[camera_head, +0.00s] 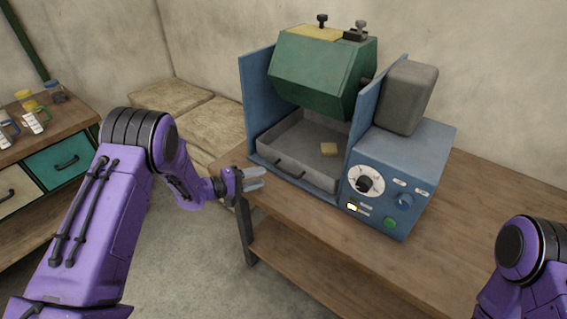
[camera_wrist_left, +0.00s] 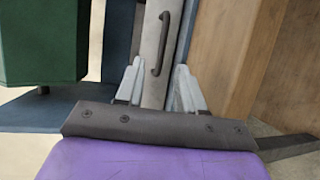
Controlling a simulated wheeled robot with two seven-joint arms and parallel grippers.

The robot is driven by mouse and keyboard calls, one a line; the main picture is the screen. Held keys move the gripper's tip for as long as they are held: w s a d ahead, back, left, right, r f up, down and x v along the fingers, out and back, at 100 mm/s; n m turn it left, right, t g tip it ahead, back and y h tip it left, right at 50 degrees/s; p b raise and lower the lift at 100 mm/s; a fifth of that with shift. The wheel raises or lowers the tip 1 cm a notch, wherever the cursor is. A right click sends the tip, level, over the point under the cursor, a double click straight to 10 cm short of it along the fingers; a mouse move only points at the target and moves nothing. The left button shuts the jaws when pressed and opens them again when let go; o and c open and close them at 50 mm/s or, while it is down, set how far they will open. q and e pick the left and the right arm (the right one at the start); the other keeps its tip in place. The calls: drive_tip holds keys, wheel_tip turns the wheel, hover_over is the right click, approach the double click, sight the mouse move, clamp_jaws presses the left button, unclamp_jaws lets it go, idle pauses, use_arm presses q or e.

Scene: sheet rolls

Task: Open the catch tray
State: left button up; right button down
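The grey catch tray (camera_head: 318,178) sits in the blue machine frame, under the green drum (camera_head: 325,72). In the left wrist view the fingers (camera_wrist_left: 157,88) stand either side of the tray front, short of the handle. My right arm shows at the lower right; its gripper is out of view.
The machine stands on a wooden table (camera_head: 335,237), whose bare front edge lies before the tray. A blue control box (camera_head: 395,180) with knobs and a green button is right of the tray. A drawer cabinet (camera_head: 50,160) with jars stands at left.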

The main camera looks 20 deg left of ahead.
sight(283, 171)
use_arm(q)
drive_tip(key=p+x, duration=0.1)
drive_tip(key=x, duration=0.7)
drive_tip(key=shift+w+d+f, duration=0.15)
drive_tip(key=shift+w+f, duration=0.1)
drive_tip(key=shift+w, duration=0.05)
clamp_jaws()
